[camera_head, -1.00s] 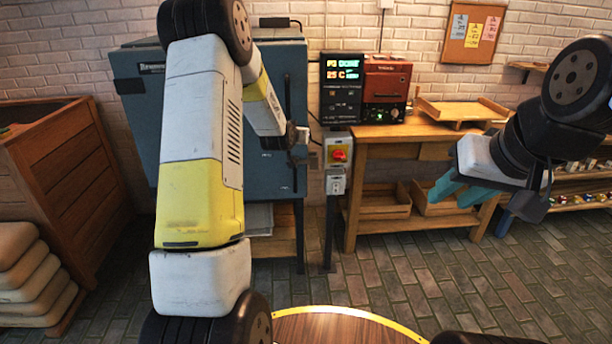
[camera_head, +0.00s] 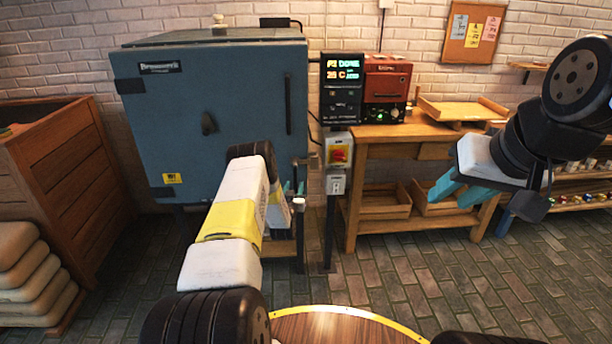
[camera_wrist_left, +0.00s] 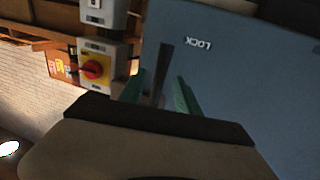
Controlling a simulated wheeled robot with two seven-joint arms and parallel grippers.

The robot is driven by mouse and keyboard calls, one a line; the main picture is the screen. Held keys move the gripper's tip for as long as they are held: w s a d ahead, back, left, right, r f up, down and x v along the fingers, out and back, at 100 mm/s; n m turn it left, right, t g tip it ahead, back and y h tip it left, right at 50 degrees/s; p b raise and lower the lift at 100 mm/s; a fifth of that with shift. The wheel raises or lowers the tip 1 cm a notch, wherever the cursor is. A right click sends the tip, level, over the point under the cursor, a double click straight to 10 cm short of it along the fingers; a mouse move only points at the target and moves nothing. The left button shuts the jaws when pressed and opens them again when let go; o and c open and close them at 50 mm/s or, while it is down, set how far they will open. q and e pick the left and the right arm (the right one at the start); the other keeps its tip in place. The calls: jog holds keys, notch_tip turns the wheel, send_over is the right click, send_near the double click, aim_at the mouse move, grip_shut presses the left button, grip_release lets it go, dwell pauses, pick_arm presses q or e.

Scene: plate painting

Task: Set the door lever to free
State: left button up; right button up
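The blue kiln (camera_head: 225,100) has a shut door. A dark lever (camera_wrist_left: 161,75) shows in the left wrist view against the blue panel, beside a white LOCK label (camera_wrist_left: 198,43) that appears upside down. In the head view a small grey lever part (camera_head: 306,160) shows at the door's right edge. My right gripper (camera_head: 452,198) is open and empty at the right, away from the kiln.
A yellow switch box with a red knob (camera_head: 339,154) stands on a post close to the right of my left gripper. A wooden workbench (camera_head: 390,134) holds a red device (camera_head: 387,85). A wooden bin (camera_head: 60,165) stands at the left.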

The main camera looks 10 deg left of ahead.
aim_at(295, 183)
pick_arm(q)
jog(key=shift+w+a, duration=0.15)
jog(key=shift+w, duration=1.8)
grip_shut()
